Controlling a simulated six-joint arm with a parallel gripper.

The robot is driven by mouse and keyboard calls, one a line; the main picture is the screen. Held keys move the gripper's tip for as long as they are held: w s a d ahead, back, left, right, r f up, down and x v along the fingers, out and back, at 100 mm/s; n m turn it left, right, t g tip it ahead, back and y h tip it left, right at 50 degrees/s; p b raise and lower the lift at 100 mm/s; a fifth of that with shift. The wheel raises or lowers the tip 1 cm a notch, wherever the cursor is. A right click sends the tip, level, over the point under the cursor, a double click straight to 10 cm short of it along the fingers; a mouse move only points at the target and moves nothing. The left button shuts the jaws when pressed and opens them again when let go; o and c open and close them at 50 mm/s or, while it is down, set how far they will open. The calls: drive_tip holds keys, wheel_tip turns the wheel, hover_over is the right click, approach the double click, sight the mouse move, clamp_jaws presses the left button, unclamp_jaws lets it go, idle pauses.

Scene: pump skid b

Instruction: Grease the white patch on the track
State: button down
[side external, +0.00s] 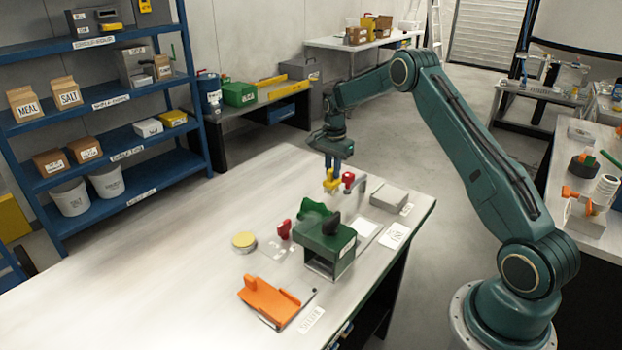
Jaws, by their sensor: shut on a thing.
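My gripper (331,172) hangs above the far right part of the grey table, its fingers pointing down. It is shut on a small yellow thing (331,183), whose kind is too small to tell. A red piece (349,180) with a grey part is just right of it; I cannot tell if they touch. An orange channel-shaped piece (268,298), possibly the track, lies near the table's front. I cannot make out a white patch on it. A flat white square (367,228) lies on the table right of the green block.
A green block (326,246) with a dark knob stands mid-table. Beside it are a red piece (283,229) and a round yellow-topped tin (244,242). A grey box (388,200) sits at the right edge. The left half of the table (160,270) is clear.

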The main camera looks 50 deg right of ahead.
drive_tip(key=shift+r, duration=2.3)
drive_tip(key=shift+a, duration=0.1)
drive_tip(key=s+a+r+n, duration=0.2)
drive_tip(key=a+n, duration=0.3)
drive_tip(key=a, duration=0.3)
drive_tip(key=s+a+r+n, duration=0.2)
drive_tip(key=a+r+n, duration=0.2)
drive_tip(key=a, duration=0.5)
drive_tip(key=s+a+r+n, duration=0.2)
drive_tip(key=a+n, duration=0.3)
drive_tip(key=a, duration=0.3)
drive_tip(key=shift+s+a+r+n, duration=0.15)
drive_tip(key=shift+a+r+n, duration=0.15)
drive_tip(key=shift+r, duration=0.45)
drive_tip(key=w+a+f, duration=0.6)
drive_tip(key=w, duration=0.5)
drive_tip(key=shift+a, duration=0.3)
